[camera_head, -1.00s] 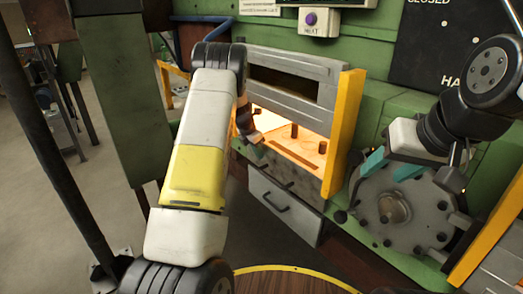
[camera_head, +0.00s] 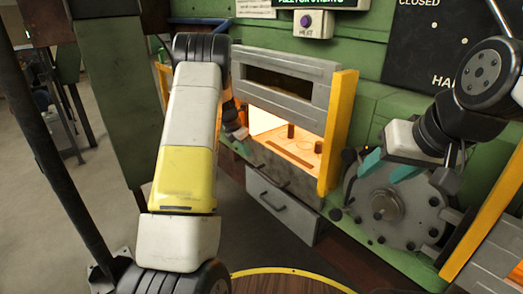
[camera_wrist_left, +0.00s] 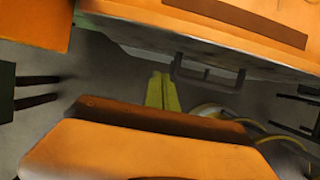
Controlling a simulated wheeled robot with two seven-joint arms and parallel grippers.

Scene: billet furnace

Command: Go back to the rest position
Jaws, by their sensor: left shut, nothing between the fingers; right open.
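My left arm reaches in from the lower left towards the furnace (camera_head: 285,75). My left gripper (camera_head: 240,134) is at the left edge of the glowing furnace opening, partly hidden behind my forearm. In the left wrist view its yellow-green fingertips (camera_wrist_left: 162,92) are together with nothing between them. My right gripper (camera_head: 389,166) is open and empty, its teal fingers apart in front of a round grey disc (camera_head: 397,213) with a central hub.
Small upright pieces (camera_head: 291,130) stand on the lit furnace floor. A grey drawer (camera_head: 282,203) with a dark handle is below it. Yellow posts (camera_head: 338,130) flank the opening. A green column (camera_head: 112,95) and a dark slanted pole (camera_head: 50,140) stand at left. A purple button (camera_head: 305,20) is above.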

